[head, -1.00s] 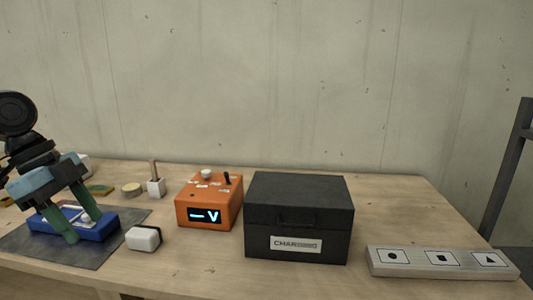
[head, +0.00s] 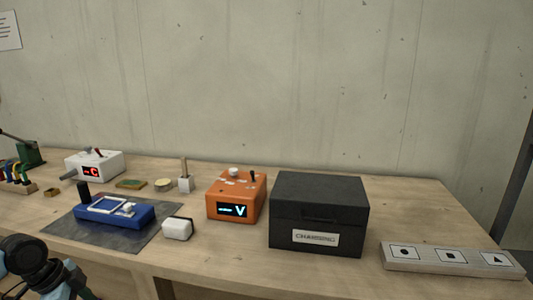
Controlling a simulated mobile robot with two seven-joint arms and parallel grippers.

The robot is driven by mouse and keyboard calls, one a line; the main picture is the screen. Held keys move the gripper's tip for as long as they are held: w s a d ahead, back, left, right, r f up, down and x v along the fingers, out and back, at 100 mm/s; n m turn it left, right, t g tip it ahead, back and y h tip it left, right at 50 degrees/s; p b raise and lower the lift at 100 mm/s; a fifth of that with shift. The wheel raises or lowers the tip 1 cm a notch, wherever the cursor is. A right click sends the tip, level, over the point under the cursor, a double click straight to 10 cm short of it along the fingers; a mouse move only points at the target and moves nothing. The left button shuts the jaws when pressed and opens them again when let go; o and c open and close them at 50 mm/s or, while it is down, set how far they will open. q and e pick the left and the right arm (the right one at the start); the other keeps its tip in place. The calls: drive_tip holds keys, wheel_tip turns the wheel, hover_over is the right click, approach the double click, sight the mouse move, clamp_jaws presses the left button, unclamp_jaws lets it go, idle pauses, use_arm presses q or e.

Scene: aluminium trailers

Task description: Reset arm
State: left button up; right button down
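My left arm shows only as a dark wrist with light-blue parts at the bottom left corner of the head view; its fingers are below the picture edge. My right gripper is not in view. On the wooden table (head: 225,262), a blue device (head: 128,219) with a pale frame and a black upright piece lies on a dark grey mat (head: 88,237). Nothing touches the blue device.
A white box with a red display (head: 95,165), an orange box with a blue-lit display (head: 237,192), a black lidded chest (head: 318,205), a small white block (head: 178,229) and a grey symbol strip (head: 440,260) stand on the table. Coloured leads (head: 18,175) are at the left.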

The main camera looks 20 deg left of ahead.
use_arm(q)
drive_tip(key=s+d+f+n+t+p, duration=0.1)
drive_tip(key=s+d+f, duration=0.2)
drive_tip(key=s+f, duration=0.3)
drive_tip(key=s+d+f+n+y+p, duration=0.1)
drive_tip(key=s+d+f+n, duration=0.2)
drive_tip(key=f, duration=0.4)
drive_tip(key=s+d+f+t+p, duration=0.1)
drive_tip(key=s+d+f, duration=0.3)
drive_tip(key=s+f, duration=0.25)
drive_tip(key=s+d+n+t+p, duration=0.1)
drive_tip(key=s+d+t, duration=0.1)
drive_tip(key=d, duration=0.9)
drive_tip(key=s+d+r+n+t+p, duration=0.1)
drive_tip(key=s+d, duration=0.3)
drive_tip(key=d, duration=0.7)
drive_tip(key=shift+n+t, duration=0.4)
drive_tip(key=shift+n, duration=0.2)
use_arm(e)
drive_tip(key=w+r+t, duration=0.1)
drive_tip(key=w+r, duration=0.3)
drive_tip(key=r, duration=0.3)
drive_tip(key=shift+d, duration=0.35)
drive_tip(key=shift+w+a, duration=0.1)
